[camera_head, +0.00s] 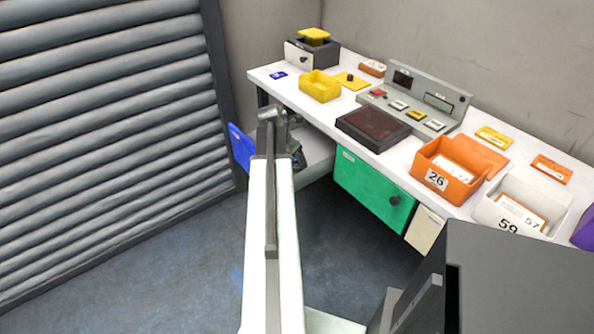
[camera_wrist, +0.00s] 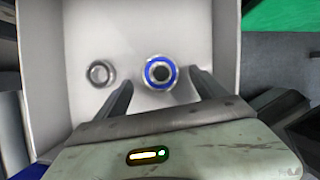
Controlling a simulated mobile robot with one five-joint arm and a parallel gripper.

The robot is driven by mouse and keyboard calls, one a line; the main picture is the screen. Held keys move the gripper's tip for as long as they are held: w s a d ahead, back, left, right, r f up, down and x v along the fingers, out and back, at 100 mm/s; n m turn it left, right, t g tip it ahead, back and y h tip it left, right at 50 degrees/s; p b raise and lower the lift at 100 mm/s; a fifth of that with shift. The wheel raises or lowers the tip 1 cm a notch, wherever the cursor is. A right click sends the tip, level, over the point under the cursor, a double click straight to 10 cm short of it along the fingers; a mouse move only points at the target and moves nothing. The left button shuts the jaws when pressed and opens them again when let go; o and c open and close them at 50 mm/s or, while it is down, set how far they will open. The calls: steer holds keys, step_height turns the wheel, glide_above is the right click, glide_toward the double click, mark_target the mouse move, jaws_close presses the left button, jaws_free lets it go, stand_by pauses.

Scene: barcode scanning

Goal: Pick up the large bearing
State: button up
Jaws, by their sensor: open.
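In the wrist view the large bearing (camera_wrist: 160,72), a ring with a blue band and a dark centre, lies on the pale floor of a white open compartment (camera_wrist: 215,25). My gripper (camera_wrist: 161,80) is open, with one dark finger on each side of the large bearing and gaps between. Its height above the bearing is hard to tell. A smaller grey ring (camera_wrist: 101,73) lies to the left, outside the left finger. In the head view my arm reaches to the left end of the bench; my gripper (camera_head: 293,150) is small there, and neither ring is discernible.
The compartment's walls rise close around my gripper. A blue panel (camera_head: 242,148) and a green drawer front (camera_head: 373,190) flank it under the white bench (camera_head: 300,100). On the bench stand a yellow bin (camera_head: 320,86), a dark scanner plate (camera_head: 373,127) and an orange bin (camera_head: 440,178).

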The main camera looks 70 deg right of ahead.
mark_target(295, 164)
steer(key=b+x, duration=0.1)
steer(key=x, duration=0.2)
steer(key=shift+a, duration=0.1)
steer(key=shift+r, duration=0.2)
steer(key=c, duration=1.7)
step_height(295, 164, up, 10)
steer(key=p, duration=1)
steer(key=shift+r, duration=0.15)
